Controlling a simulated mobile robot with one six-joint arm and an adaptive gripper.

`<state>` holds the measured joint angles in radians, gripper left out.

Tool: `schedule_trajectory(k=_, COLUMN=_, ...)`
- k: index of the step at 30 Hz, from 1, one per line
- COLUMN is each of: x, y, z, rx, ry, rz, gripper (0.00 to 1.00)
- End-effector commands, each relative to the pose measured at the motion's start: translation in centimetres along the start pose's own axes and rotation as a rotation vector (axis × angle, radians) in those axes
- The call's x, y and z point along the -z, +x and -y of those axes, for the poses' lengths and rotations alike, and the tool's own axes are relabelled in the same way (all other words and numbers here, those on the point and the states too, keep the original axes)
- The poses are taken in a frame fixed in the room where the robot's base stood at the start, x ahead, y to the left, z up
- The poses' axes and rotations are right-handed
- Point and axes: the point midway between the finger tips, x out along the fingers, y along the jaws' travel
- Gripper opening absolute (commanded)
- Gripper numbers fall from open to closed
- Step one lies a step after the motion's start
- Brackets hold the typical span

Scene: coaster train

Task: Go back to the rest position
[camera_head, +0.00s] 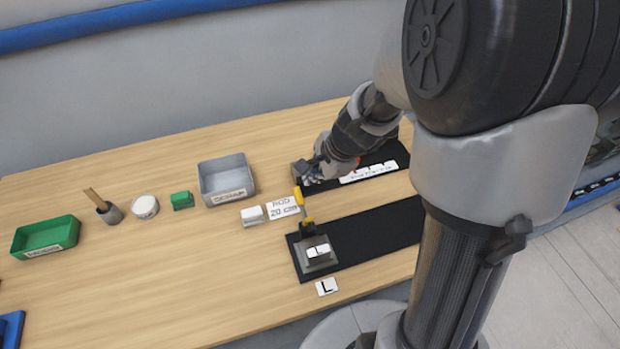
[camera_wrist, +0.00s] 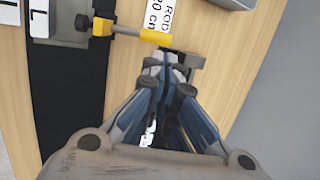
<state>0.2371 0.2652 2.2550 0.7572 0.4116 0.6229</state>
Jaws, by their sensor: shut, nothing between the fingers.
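My gripper (camera_head: 312,174) is at the back of the wooden table, over the near end of the rear black strip. In the wrist view my gripper (camera_wrist: 168,62) points down at the table with its fingers together and nothing between them. Just beside it lies a yellow-ended rod piece (camera_head: 298,195), also in the wrist view (camera_wrist: 128,32), close to the white card reading "ROD 20 cm" (camera_head: 283,208). The fingertips partly overlap the card's edge in the wrist view. My arm hides part of the rear strip.
The front black strip (camera_head: 375,236) carries a grey block marked L (camera_head: 318,252). A white L card (camera_head: 327,287) lies before it. A grey labelled bin (camera_head: 226,180), a green block (camera_head: 182,200), a white round tub (camera_head: 145,206) and a green tray (camera_head: 45,237) stand leftward. The table's front left is clear.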

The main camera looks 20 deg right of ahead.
Motion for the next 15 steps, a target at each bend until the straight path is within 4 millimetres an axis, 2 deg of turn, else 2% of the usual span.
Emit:
schedule_trajectory(k=1, x=-0.1, y=-1.7, z=0.3, rx=0.002, ry=0.001, rz=-0.001, gripper=0.00)
schedule_trajectory(k=6, x=0.0, y=-4.4, z=0.5, rx=0.002, ry=0.000, rz=-0.001, gripper=0.00)
schedule_trajectory(k=10, x=0.0, y=-5.4, z=0.5, rx=0.000, ry=0.001, rz=0.000, gripper=0.00)
schedule_trajectory(k=15, x=0.0, y=-5.8, z=0.5, rx=-0.001, ry=0.001, rz=0.000, gripper=0.00)
